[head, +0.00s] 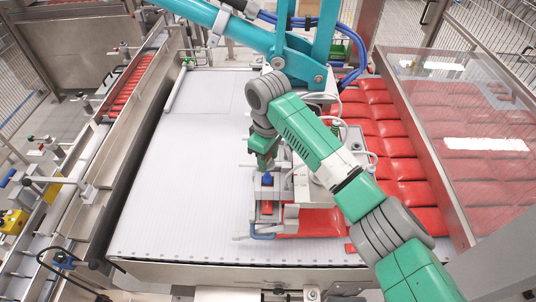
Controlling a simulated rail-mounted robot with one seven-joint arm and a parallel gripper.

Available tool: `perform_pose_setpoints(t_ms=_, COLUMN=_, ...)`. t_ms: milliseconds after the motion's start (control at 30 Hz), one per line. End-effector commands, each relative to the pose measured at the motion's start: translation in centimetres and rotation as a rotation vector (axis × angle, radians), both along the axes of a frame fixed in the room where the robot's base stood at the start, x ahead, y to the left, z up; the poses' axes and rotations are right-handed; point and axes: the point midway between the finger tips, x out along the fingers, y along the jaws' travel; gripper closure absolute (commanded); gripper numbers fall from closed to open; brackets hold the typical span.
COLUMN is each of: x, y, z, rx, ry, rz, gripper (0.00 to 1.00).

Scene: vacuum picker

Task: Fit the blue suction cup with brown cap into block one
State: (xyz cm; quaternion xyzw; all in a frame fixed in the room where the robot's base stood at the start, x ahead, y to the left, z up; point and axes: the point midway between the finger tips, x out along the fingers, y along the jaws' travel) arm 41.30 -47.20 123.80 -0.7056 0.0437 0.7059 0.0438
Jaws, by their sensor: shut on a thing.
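My gripper (264,167) points down at the left side of the white and grey vacuum picker head (291,196). It is shut on the blue suction cup (267,180), which shows just under the fingertips. The brown cap is not clear at this size, and the fingers may hide it. The cup is over or at a grey block (267,193) on the picker's left edge. I cannot tell whether the cup sits in the block or just above it. A red suction cup (267,207) shows just in front of it. I cannot read which block is block one.
A white conveyor bed (180,170) spreads left of the picker and is mostly clear. Red packs (395,150) lie in rows on the right, beside a clear guard panel (470,130). A teal picker arm (240,35) and blue hoses (350,75) stand behind.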

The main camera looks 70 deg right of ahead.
Motion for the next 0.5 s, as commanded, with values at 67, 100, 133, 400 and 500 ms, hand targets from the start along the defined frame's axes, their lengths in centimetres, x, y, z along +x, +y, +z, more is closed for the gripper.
perform_pose_setpoints(t_ms=67, x=0.0, y=0.0, z=-0.3, rx=0.001, ry=0.0, rz=0.0, gripper=0.74)
perform_pose_setpoints(t_ms=100, x=0.0, y=0.0, z=-0.5, rx=0.001, ry=0.0, rz=0.0, gripper=0.74)
perform_pose_setpoints(t_ms=133, x=0.0, y=0.0, z=-0.6, rx=0.001, ry=0.0, rz=0.0, gripper=0.74)
perform_pose_setpoints(t_ms=400, x=-0.1, y=0.0, z=-1.5, rx=0.001, ry=0.0, rz=0.0, gripper=0.74)
perform_pose_setpoints(t_ms=500, x=-0.2, y=0.0, z=-1.9, rx=0.001, ry=0.001, rz=0.0, gripper=0.74)
